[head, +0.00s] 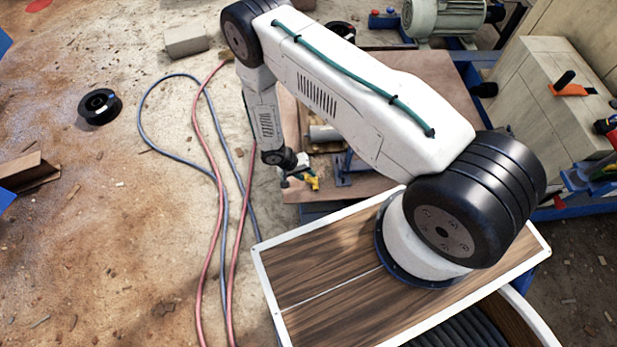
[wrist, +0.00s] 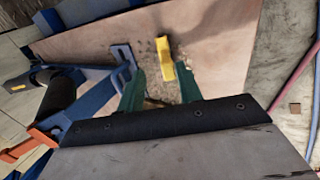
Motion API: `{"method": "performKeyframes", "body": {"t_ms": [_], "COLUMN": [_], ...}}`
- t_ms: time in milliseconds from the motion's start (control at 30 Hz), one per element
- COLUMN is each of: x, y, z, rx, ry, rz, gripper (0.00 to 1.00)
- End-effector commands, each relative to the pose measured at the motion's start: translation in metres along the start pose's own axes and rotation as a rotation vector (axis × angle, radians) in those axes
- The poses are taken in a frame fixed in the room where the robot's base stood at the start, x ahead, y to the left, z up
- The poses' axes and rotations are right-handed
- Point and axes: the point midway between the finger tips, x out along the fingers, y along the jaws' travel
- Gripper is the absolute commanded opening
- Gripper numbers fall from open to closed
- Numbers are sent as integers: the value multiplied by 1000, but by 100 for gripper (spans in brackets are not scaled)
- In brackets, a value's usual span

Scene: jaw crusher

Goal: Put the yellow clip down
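The yellow clip (wrist: 165,57) is small and bright. In the wrist view it shows just beyond and between the fingertips, closer to the right finger. In the head view the yellow clip (head: 312,182) is at the end of my arm, over or on the brown board. My gripper (wrist: 160,78) has two green fingers standing apart, with a clear gap between the left finger and the clip. I cannot tell whether the clip touches the right finger. My gripper (head: 295,176) is small and partly hidden in the head view.
The brown board (head: 422,78) carries blue metal parts (head: 343,168) and a grey cylinder (head: 324,133) close to my gripper. In the wrist view a blue bracket (wrist: 124,58) stands left of the clip. Red and blue hoses (head: 213,168) run along the floor on the left.

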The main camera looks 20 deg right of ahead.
Motion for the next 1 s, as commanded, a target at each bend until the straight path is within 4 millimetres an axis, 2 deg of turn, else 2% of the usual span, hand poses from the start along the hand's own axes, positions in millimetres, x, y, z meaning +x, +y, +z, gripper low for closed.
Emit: {"method": "performKeyframes", "body": {"t_ms": [100, 300, 433, 667, 767, 867, 1000], "x": [-29, -67, -80, -88, -103, -139, -212], "y": [-1, -1, 0, 0, 5, 21, 60], "z": [-1, -1, 0, -1, -9, -26, -52], "rx": [0, 0, 0, 0, 4, 7, 8], "ry": [3, 3, 2, 1, 6, 15, 27], "rz": [-3, -2, -1, 0, -6, -16, -37], "gripper": [35, 35, 35, 35, 35, 35, 35]}}
